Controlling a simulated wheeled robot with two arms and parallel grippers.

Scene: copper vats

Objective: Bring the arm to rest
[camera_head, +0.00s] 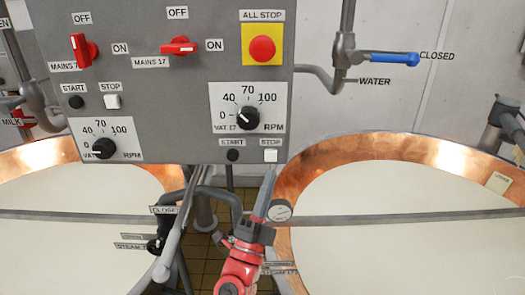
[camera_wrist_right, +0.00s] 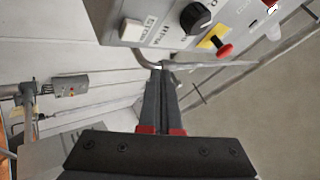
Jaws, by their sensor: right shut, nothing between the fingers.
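My right gripper (camera_head: 269,178) is at the lower middle of the head view, just below the control panel (camera_head: 185,75). Its red arm comes up from the bottom edge. The dark fingers point up, close together and empty, towards the panel's lower edge near the white STOP button (camera_head: 271,155). I cannot tell whether they touch it. In the right wrist view the shut fingers (camera_wrist_right: 161,72) point up, with the panel (camera_wrist_right: 170,15) beyond. My left gripper is not in view.
The panel carries a red ALL STOP button (camera_head: 262,48), a right speed dial (camera_head: 247,117) and red mains switches, the left upright, the right horizontal. A left copper vat (camera_head: 40,156) and right copper vat (camera_head: 395,146) flank my arm. A blue-handled water valve (camera_head: 398,59) is upper right.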

